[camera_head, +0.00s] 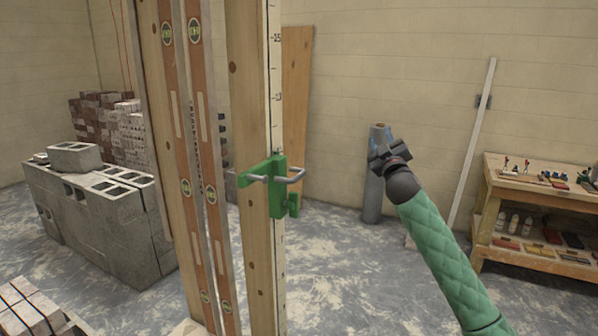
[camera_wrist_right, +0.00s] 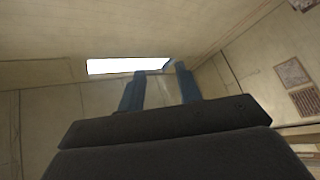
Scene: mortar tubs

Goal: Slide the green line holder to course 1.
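The green line holder (camera_head: 278,198) is clamped on the upright wooden post (camera_head: 247,95), on its marked edge. A grey metal bar or handle (camera_head: 292,177) runs across the holder. Tick marks and small labels (camera_head: 275,97) run up the post edge; I cannot read which one is course 1. My right gripper (camera_head: 378,137) is to the right of the holder and somewhat higher, apart from it. In the right wrist view its two blue fingers (camera_wrist_right: 160,72) are spread, pointing up towards the wall and ceiling, with nothing between them. My left gripper is not in view.
Levels (camera_head: 187,190) stand upright just left of the post. Grey blocks (camera_head: 100,215) and bricks (camera_head: 110,125) are stacked at left. A grey roll (camera_head: 374,200) stands by the back wall. A wooden workbench (camera_head: 535,196) with tools is at right. The space between holder and gripper looks clear.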

